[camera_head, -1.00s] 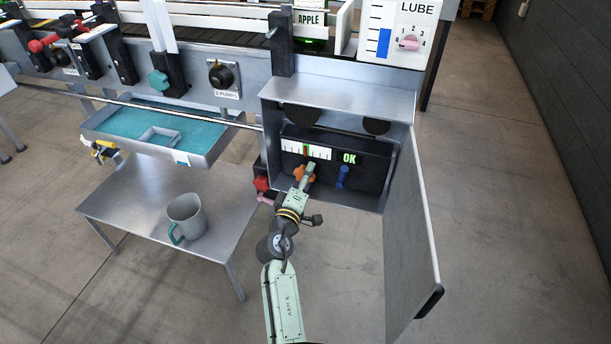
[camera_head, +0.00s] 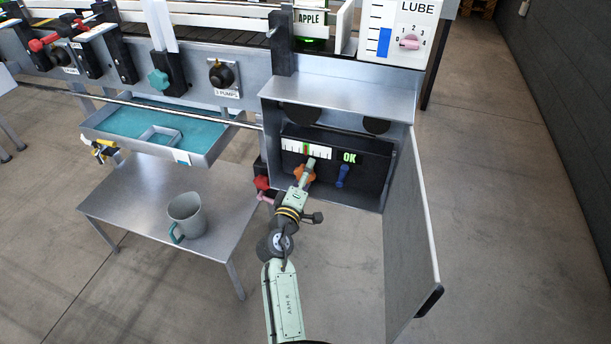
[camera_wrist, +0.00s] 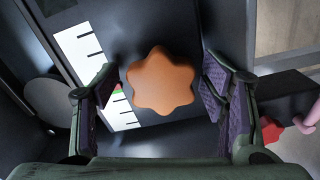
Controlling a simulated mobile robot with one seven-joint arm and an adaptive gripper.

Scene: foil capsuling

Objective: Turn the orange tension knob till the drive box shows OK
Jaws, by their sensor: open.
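The orange tension knob (camera_head: 304,174) is on the front of the black drive box (camera_head: 372,164), inside the open cabinet. In the wrist view the star-shaped knob (camera_wrist: 161,80) lies between my open fingers, with a visible gap on each side. My gripper (camera_head: 307,167) is at the knob in the head view and covers part of it.
A blue lever (camera_head: 342,176) sits right of the knob. A red knob (camera_head: 262,183) and a pink handle (camera_head: 265,199) are just left of the cabinet. The cabinet door (camera_head: 412,240) hangs open on the right. A grey mug (camera_head: 187,214) stands on the low metal table (camera_head: 130,200).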

